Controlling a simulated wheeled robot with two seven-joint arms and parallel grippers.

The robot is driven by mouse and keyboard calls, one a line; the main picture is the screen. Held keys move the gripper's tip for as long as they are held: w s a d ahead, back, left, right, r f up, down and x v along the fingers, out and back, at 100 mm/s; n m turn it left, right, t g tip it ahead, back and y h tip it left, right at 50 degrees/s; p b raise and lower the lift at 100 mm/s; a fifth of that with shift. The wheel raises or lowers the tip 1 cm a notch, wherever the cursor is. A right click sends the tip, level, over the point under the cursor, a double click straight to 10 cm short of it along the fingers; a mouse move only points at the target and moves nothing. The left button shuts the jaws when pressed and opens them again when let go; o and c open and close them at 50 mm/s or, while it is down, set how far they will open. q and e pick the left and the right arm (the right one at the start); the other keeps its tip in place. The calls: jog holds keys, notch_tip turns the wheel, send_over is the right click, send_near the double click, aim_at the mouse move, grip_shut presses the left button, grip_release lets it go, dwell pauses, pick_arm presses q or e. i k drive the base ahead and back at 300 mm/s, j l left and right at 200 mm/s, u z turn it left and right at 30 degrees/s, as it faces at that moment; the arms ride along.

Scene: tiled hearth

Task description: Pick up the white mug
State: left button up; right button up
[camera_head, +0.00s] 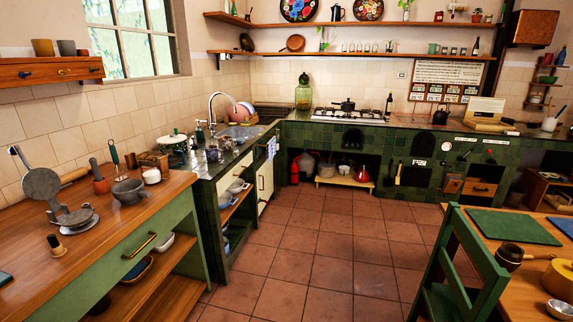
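A small white cup-like thing (151,176) stands on the left wooden counter, just right of a grey mortar (129,192). It is the closest match to the white mug that I see, but it is too small to make out a handle. A wooden block or box (153,160) is just behind it. Neither of my grippers shows in the head view.
The left wooden counter (100,252) also holds a waffle iron (42,186) and a small wooden stamp-like thing (56,245). A green chair (462,265) and a table (527,285) stand at the right. The tiled floor (325,245) between is clear.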

aim_at(227, 141)
jog(key=i+u, duration=0.1)
jog(key=i, duration=0.6)
jog(key=i+l+u, duration=0.1)
jog(key=i, duration=0.65)
jog(key=i+l+u, duration=0.1)
jog(key=i, duration=0.6)
